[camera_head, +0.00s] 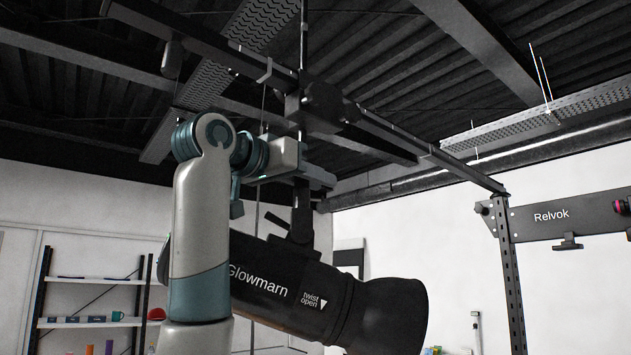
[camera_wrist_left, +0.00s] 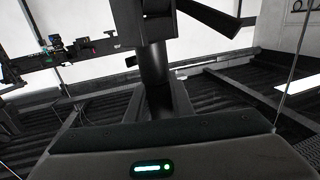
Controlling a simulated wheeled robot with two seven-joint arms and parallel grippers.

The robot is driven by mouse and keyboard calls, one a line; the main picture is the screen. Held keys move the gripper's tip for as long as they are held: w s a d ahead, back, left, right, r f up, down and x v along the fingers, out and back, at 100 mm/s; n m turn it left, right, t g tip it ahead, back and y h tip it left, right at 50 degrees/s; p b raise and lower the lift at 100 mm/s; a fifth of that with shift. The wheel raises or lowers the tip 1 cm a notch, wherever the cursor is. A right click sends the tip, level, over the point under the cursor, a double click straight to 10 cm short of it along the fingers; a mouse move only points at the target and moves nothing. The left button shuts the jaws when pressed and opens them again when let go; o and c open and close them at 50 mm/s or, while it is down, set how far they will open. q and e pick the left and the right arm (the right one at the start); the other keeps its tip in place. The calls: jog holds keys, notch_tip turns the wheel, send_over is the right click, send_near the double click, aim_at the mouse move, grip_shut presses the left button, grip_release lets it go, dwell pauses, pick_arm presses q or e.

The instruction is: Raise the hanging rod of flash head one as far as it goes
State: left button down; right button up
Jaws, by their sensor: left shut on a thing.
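The flash head (camera_head: 345,303) is a large black body with white "Glowmarn" and "twist open" lettering, tilted low in the middle of the head view. Its thin dark hanging rod (camera_head: 303,45) runs upright through a black carriage block (camera_head: 318,106) on the ceiling rail. My left gripper (camera_head: 312,177) is shut on the rod between the carriage and the flash head. In the left wrist view the dark rod (camera_wrist_left: 154,66) stands upright in front of the gripper's palm. My left arm hides part of the flash head. My right gripper is not in view.
The ceiling rail (camera_head: 398,138) runs from upper left to a black post (camera_head: 512,280) at right. A "Relvok" panel (camera_head: 565,219) is at far right. Shelves (camera_head: 95,282) with small items stand at left. The space between flash head and post looks clear.

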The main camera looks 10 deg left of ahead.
pick_arm(q)
notch_tip(320, 180, up, 5)
jog(key=shift+f, duration=0.15)
jog(key=c, duration=1.6)
grip_release()
jog(key=shift+o, duration=0.2)
jog(key=shift+f, duration=0.1)
